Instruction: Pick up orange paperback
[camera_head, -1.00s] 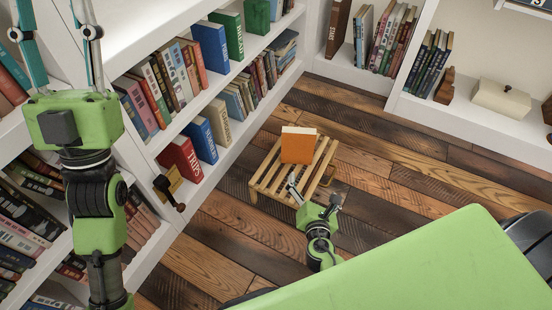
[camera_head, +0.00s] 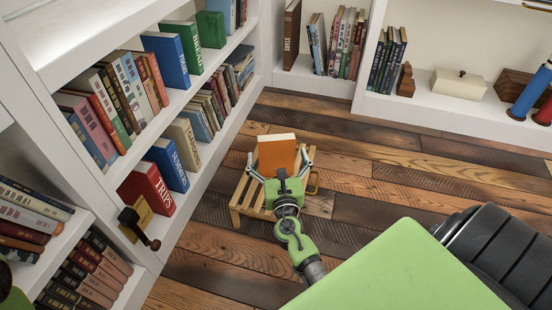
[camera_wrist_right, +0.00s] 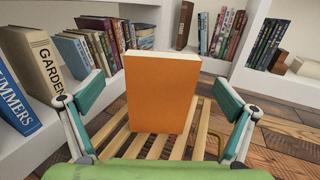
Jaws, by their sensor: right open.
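The orange paperback (camera_head: 277,152) stands upright on a low slatted wooden stand (camera_head: 238,207) on the floor. In the right wrist view the paperback (camera_wrist_right: 160,92) faces me, upright, with its pale page edge on top. My right gripper (camera_head: 281,166) is open in front of the paperback. In the wrist view its two fingers (camera_wrist_right: 158,98) are spread wide, one to the left and one to the right of the book, with gaps on both sides. The book's lower part is hidden behind my gripper in the head view.
White shelves of books line the left side, including a red book (camera_head: 147,190) and a blue book (camera_head: 168,164) low near the stand. A back shelf holds a cream box (camera_head: 458,84). The plank floor (camera_head: 385,180) right of the stand is clear.

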